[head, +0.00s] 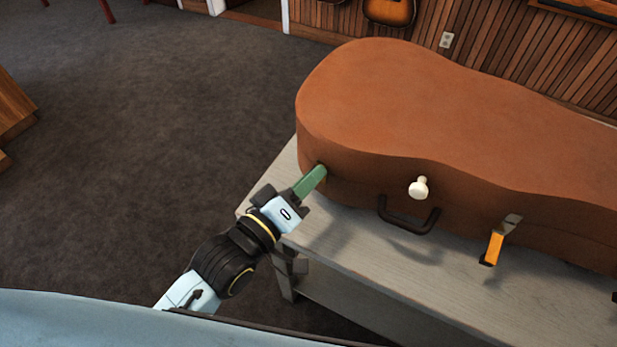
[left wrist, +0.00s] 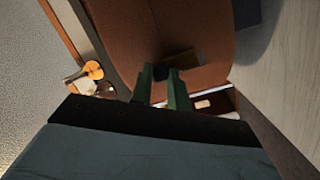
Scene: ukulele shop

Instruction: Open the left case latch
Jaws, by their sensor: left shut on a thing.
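The brown instrument case (head: 430,95) lies closed on a grey bench. My left gripper (head: 318,174) is at the case's left front side, its green fingers pointing at the wall. In the left wrist view, the fingers (left wrist: 160,88) are closed around a small dark piece (left wrist: 160,72), which looks like the left latch. A dark bar (left wrist: 187,60) runs from it across the case side. The fingers hide most of the latch in the head view. A second latch (head: 497,245), orange and grey, sticks out farther right. My right gripper is not in view.
A white knob (head: 418,187) and a black handle (head: 408,218) project from the case front between the latches. The grey bench top (head: 400,275) is clear in front of the case. Open carpet (head: 150,130) lies to the left.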

